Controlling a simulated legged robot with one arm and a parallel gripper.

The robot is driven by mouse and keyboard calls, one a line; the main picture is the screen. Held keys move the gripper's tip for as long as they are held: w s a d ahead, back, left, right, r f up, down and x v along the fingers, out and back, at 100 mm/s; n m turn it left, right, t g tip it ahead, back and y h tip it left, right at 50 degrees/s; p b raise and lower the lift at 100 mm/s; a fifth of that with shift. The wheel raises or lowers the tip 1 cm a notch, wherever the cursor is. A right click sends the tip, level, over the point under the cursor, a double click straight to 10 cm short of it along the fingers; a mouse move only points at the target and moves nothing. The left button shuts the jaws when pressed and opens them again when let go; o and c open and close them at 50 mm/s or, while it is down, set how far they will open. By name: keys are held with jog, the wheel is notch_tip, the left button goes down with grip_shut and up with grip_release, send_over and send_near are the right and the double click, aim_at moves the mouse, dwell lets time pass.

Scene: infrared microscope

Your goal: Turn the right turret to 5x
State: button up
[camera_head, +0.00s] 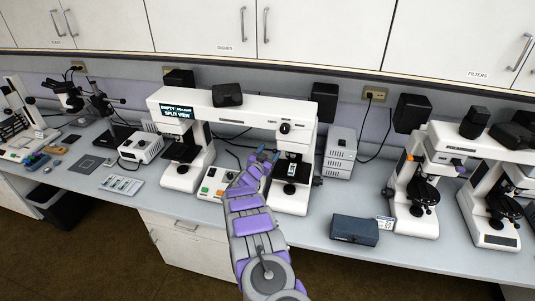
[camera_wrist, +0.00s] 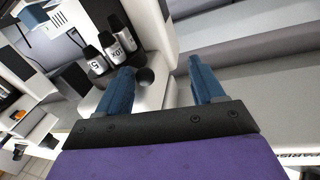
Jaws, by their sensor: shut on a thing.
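The white split-view microscope (camera_head: 235,108) stands on the bench, with its right column just right of my gripper (camera_head: 268,155). One objective (camera_wrist: 123,42) is marked 10X and another (camera_wrist: 95,62) shows a 5. The two blue fingers of my gripper (camera_wrist: 165,82) stand apart, with a pale part of the turret between them. The left finger overlaps the objectives' lower side. The exact contact of the fingertips is hard to see.
A control box with coloured buttons (camera_head: 213,184) sits left of my gripper. A grey stacked unit (camera_head: 340,152) stands right of the microscope. A dark blue box (camera_head: 354,230) lies near the front edge. Other microscopes (camera_head: 425,185) stand farther right. Cabinets hang above.

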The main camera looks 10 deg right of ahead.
jog(key=shift+a+r, duration=0.15)
jog(key=shift+a, duration=0.05)
jog(key=v, duration=1.7)
jog(key=shift+a+f+p, duration=0.2)
jog(key=shift+f+p, duration=0.15)
jog(key=shift+p, duration=0.05)
jog(key=shift+s+d, duration=0.1)
jog(key=shift+d, duration=0.15)
